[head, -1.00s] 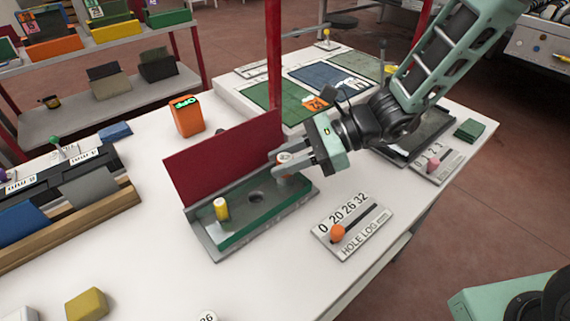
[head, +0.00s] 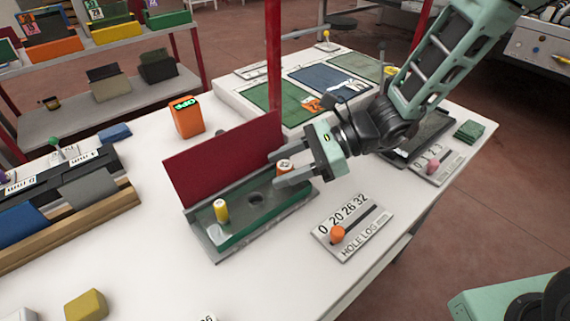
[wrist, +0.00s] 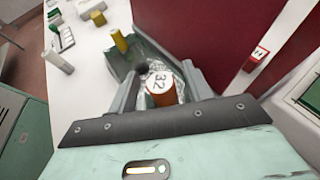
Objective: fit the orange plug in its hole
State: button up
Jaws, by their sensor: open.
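My gripper (head: 277,170) is open, with one finger on each side of the plug. In the wrist view the plug (wrist: 160,98) stands between the spread fingers of my gripper (wrist: 160,72). The near finger hides its lower part in the head view, so how deep it sits cannot be seen. A yellow plug (head: 221,211) stands at the block's left end. The middle hole (head: 255,197) is empty.
A dark red panel (head: 222,155) stands right behind the block. The hole log plate (head: 352,227) with an orange knob lies in front to the right. An orange box (head: 187,117) with a green display stands behind. The white table front is mostly clear.

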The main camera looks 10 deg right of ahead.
jog(key=s+v, duration=0.1)
jog(key=v, duration=1)
jog(key=s+a+n+g+h, duration=0.1)
jog(key=s+n+h, duration=0.1)
jog(key=s+n, duration=0.1)
jog(key=s+n+g+h, duration=0.1)
jog(key=s+n+h, duration=0.1)
jog(key=s+n, duration=0.2)
jog(key=s+a+n+g+h, duration=0.1)
jog(key=s+n+h, duration=0.1)
jog(key=s+n, duration=0.1)
jog(key=shift+s+a+g, duration=0.3)
jog(key=shift+s+g, duration=0.1)
jog(key=shift+s, duration=0.15)
jog(key=s+d+r+n+t+h, duration=0.1)
jog(key=s+n+t+h, duration=0.3)
jog(key=n, duration=1)
jog(key=s+d+h, duration=0.1)
jog(key=s+h, duration=0.1)
jog(key=shift+s+d+n+t+h, duration=0.2)
jog(key=shift+d+n+t+h, duration=0.05)
jog(key=shift+n+t+h, duration=0.15)
jog(key=shift+r, duration=0.1)
